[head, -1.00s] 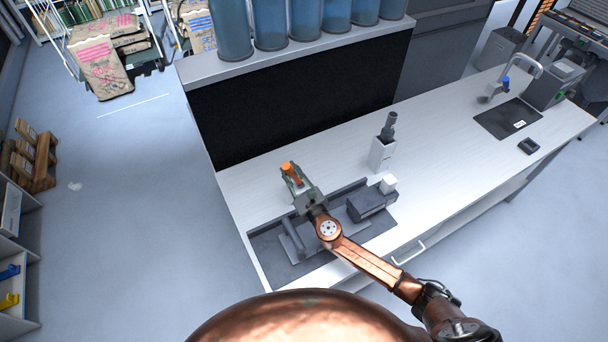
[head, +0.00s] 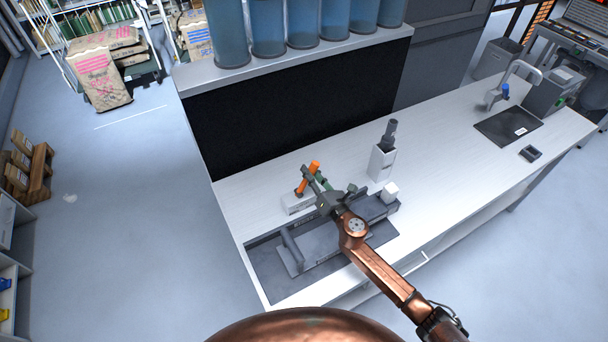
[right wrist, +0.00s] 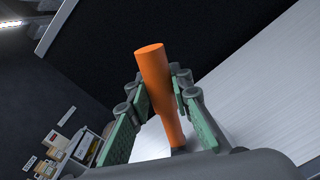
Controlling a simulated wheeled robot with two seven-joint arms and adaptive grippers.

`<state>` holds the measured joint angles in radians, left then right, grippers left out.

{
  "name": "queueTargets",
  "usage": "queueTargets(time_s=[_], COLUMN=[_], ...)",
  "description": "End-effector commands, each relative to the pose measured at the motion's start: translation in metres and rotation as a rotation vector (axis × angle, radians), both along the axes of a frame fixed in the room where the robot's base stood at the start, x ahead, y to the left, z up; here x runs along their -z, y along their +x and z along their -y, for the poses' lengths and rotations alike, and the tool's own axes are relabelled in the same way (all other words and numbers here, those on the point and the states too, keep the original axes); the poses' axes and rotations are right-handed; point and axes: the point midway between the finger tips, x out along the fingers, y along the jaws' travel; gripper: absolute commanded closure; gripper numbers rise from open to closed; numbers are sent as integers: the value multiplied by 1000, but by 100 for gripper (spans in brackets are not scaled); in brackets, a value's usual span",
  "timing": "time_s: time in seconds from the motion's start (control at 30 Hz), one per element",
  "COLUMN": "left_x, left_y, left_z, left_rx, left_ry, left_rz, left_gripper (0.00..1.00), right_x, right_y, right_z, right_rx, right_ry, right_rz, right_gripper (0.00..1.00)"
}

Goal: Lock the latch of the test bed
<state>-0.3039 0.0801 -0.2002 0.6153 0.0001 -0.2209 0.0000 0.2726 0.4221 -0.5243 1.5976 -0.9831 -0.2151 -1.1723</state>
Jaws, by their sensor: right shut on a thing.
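The latch's orange handle (head: 309,178) stands at the back edge of the grey test bed (head: 312,262), by a small light block (head: 297,204) on the bench. It leans up and to the right in the head view. My right gripper (head: 314,179) is shut on this handle. In the right wrist view the orange handle (right wrist: 157,85) rises between the green finger pads of my right gripper (right wrist: 160,115). My left gripper is not in view.
A white holder (head: 381,163) with a dark grey tool stands behind the test bed. A small white cube (head: 390,190) sits at its right end. A black panel (head: 300,105) rises behind. The white bench (head: 450,150) is mostly clear toward the sink (head: 508,126).

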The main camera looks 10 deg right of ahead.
Motion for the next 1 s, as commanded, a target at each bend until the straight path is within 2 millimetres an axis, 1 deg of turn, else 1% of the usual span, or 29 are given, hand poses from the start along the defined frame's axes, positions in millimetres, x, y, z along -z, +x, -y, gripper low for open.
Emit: queueTargets(time_s=[0.1,0.23,0.8,0.83,1.0], left_x=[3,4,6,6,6], left_y=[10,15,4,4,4], left_z=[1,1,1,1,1], left_rx=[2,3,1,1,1], left_ry=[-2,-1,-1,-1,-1], left_rz=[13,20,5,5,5], left_gripper=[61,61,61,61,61], right_x=[4,6,7,7,7], right_y=[2,3,4,4,4], right_z=[5,8,11,11,11], right_rx=[0,1,2,2,2], right_ry=[52,90,122,122,120], right_rz=[-19,-34,-46,-46,-45], right_gripper=[100,100,100,80,68])
